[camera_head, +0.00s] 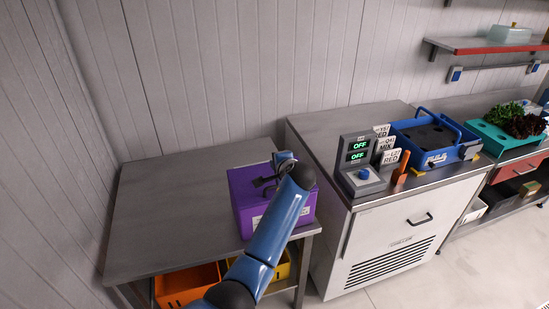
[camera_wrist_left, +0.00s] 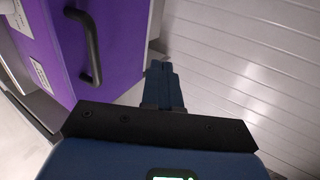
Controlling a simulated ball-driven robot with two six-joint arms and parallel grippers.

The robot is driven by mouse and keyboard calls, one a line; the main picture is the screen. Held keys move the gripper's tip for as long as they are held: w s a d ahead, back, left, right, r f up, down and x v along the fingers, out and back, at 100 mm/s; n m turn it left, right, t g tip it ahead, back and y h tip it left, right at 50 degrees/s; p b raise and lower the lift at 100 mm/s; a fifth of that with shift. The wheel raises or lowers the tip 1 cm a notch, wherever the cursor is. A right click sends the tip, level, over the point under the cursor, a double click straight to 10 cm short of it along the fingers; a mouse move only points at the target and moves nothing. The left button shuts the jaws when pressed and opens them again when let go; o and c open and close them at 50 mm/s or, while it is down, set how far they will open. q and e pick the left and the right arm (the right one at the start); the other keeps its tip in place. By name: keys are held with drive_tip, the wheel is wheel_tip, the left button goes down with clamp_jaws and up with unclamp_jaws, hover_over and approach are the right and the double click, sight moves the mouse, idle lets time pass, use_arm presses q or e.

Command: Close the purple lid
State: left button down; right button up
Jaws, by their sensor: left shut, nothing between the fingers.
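The purple box stands on the grey table at centre in the head view, its front (camera_head: 303,217) partly behind my arm. Its purple lid (camera_head: 243,182) appears to lie flat on top, with a black handle partly hidden by my gripper. In the left wrist view the purple lid (camera_wrist_left: 120,45) fills the upper left, with its black handle (camera_wrist_left: 90,48) and white labels on the adjoining side. My left gripper (camera_head: 284,157) is over the lid's far part in the head view. In the wrist view its fingers (camera_wrist_left: 162,68) are shut and empty, beside the lid's edge and apart from the handle. My right gripper is out of view.
Orange (camera_head: 187,284) and yellow (camera_head: 276,272) bins sit under the grey table (camera_head: 160,215). To the right, a white cabinet (camera_head: 390,240) carries a display unit (camera_head: 357,160) reading OFF and a blue crate (camera_head: 437,157). The table's left part is clear.

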use_arm(q)
drive_tip(key=shift+t, duration=0.7)
drive_tip(key=f+b, duration=0.3)
drive_tip(key=f, duration=0.1)
drive_tip(key=shift+s+d+f, duration=0.1)
drive_tip(key=shift+s+d, duration=0.1)
drive_tip(key=shift+s, duration=0.05)
drive_tip(key=b, duration=0.1)
drive_tip(key=s+f+t+b, duration=0.1)
drive_tip(key=shift+s+d+f+y+b, duration=0.1)
drive_tip(key=shift+s+d+y+b, duration=0.15)
drive_tip(key=shift+y+b, duration=0.15)
drive_tip(key=shift+s+d+f+b, duration=0.1)
drive_tip(key=shift+s+f+b, duration=0.2)
drive_tip(key=shift+f, duration=0.25)
drive_tip(key=shift+s+f+b, duration=0.25)
drive_tip(key=shift+f, duration=0.25)
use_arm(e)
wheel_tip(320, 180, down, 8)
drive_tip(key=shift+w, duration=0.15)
use_arm(q)
drive_tip(key=shift+r, duration=0.1)
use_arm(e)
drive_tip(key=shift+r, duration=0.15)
